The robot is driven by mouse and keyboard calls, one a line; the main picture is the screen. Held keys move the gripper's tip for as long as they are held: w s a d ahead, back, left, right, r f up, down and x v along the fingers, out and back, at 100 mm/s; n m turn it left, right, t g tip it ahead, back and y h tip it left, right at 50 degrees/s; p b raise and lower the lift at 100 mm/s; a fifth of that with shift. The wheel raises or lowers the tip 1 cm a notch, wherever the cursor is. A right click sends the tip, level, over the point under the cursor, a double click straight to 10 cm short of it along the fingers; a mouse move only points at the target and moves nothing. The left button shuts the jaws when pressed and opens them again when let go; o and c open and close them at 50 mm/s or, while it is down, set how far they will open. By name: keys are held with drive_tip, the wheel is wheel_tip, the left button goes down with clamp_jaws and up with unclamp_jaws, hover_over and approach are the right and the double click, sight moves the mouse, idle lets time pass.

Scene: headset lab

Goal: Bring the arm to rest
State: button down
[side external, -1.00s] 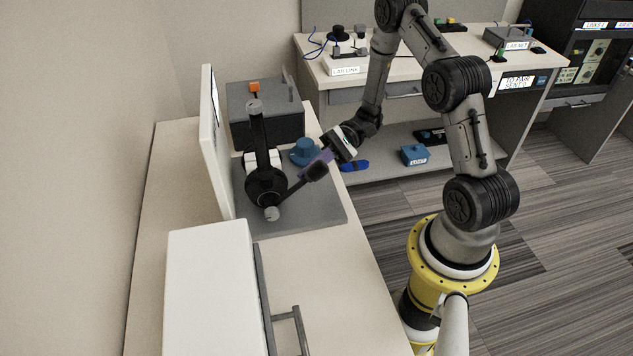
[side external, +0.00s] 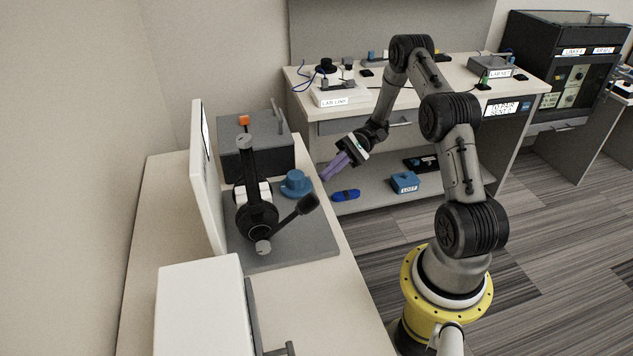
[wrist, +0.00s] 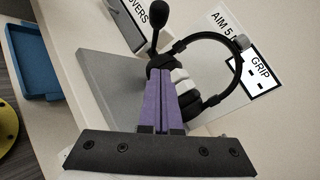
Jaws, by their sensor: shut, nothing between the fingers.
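My gripper (side external: 336,166) has purple fingers and is off the right edge of the near bench, apart from the headset. Its fingers are shut with nothing between them, as the wrist view also shows (wrist: 162,85). The black headset (side external: 258,217) stands on a grey mat (side external: 295,250), its microphone boom (side external: 305,204) pointing out to the right. In the wrist view the headset (wrist: 207,45) lies beyond the fingers, which partly hide it.
A blue round piece (side external: 296,184) is behind the headset. A dark grey box (side external: 262,150), a white panel (side external: 205,175) and a white cabinet (side external: 200,305) stand around the mat. The far bench (side external: 420,95) carries several devices. A blue tray (wrist: 35,65) shows in the wrist view.

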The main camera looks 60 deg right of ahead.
drive_tip(key=a+r+n+g+h, duration=0.45)
drive_tip(key=a+r+n, duration=0.25)
drive_tip(key=a+r, duration=0.55)
drive_tip(key=s+a+r+n+h, duration=0.3)
drive_tip(key=s+a+r+h, duration=0.2)
drive_tip(key=s+r, duration=0.2)
drive_tip(key=s+a+r+n+t+h, duration=0.1)
drive_tip(key=s+n+t+h, duration=0.15)
drive_tip(key=s, duration=0.45)
drive_tip(key=d+t+h, duration=0.1)
drive_tip(key=s+d+f+m+t+h, duration=0.1)
drive_tip(key=d+t+h, duration=0.1)
drive_tip(key=s+d+f+t+h, duration=0.1)
drive_tip(key=d+t, duration=0.1)
drive_tip(key=shift+s+f+h, duration=0.1)
drive_tip(key=shift+f+h, duration=0.05)
drive_tip(key=shift+h, duration=0.25)
